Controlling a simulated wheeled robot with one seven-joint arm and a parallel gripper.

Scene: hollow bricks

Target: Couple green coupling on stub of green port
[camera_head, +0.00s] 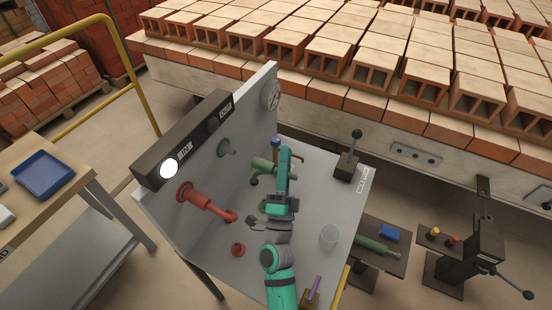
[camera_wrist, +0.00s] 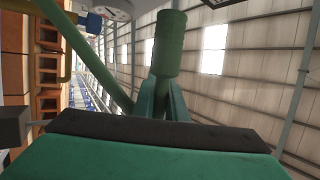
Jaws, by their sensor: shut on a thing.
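In the head view my gripper (camera_head: 279,166) is shut on the green coupling (camera_head: 261,163), above the bench beside the grey panel. The coupling lies roughly level, its free end pointing left towards the panel. A visible gap separates coupling and stub; exact alignment cannot be told. In the wrist view the coupling (camera_wrist: 168,45) is a green cylinder projecting beyond the two fingers (camera_wrist: 163,100).
A red port with a red bent pipe (camera_head: 207,203) sits on the panel, nearer than the green port. A gauge (camera_head: 271,95) is high on the panel.

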